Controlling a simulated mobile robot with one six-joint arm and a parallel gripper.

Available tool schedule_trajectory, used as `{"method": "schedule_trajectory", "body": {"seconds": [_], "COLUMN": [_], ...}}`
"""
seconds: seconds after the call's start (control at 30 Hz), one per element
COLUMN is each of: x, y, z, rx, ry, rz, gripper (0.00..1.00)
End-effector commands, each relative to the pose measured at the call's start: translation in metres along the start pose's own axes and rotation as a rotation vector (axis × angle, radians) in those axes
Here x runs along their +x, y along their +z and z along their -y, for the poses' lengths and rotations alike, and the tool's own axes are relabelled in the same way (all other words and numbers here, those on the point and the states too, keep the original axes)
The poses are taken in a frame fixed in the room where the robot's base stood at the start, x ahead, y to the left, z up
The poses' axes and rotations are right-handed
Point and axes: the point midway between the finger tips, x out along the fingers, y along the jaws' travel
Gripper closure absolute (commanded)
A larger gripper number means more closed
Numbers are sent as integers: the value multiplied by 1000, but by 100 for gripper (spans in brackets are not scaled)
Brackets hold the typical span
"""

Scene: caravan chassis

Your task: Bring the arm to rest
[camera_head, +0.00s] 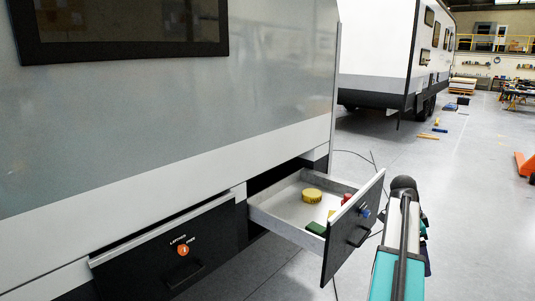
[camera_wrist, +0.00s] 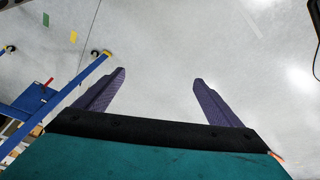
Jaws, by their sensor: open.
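My gripper (camera_wrist: 158,84) shows in the wrist view with its two dark purple fingers spread wide apart. It is open, and only grey floor shows between and beyond the fingers. In the head view my arm rises at the lower right, just right of the open drawer's front panel.
An open drawer (camera_head: 277,214) sticks out of the caravan, holding a yellow round thing (camera_head: 312,195) and a green block (camera_head: 316,228). A closed drawer (camera_head: 165,250) is at left. A blue frame (camera_wrist: 75,82) stands at left in the wrist view.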

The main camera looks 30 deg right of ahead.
Motion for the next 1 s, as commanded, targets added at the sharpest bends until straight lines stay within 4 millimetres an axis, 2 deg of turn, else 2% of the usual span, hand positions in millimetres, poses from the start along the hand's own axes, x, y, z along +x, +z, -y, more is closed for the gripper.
{"method": "schedule_trajectory", "body": {"seconds": [0.2, 0.47, 0.6, 0.77, 1.0], "x": [39, 89, 116, 146, 192], "y": [91, 205, 262, 323, 405], "z": [14, 8, -4, -24, -64], "rx": [-131, -294, -381, -492, -672], "ry": [38, 91, 117, 144, 181], "rz": [12, 29, 37, 45, 58], "gripper": [11, 11, 11, 11, 11]}}
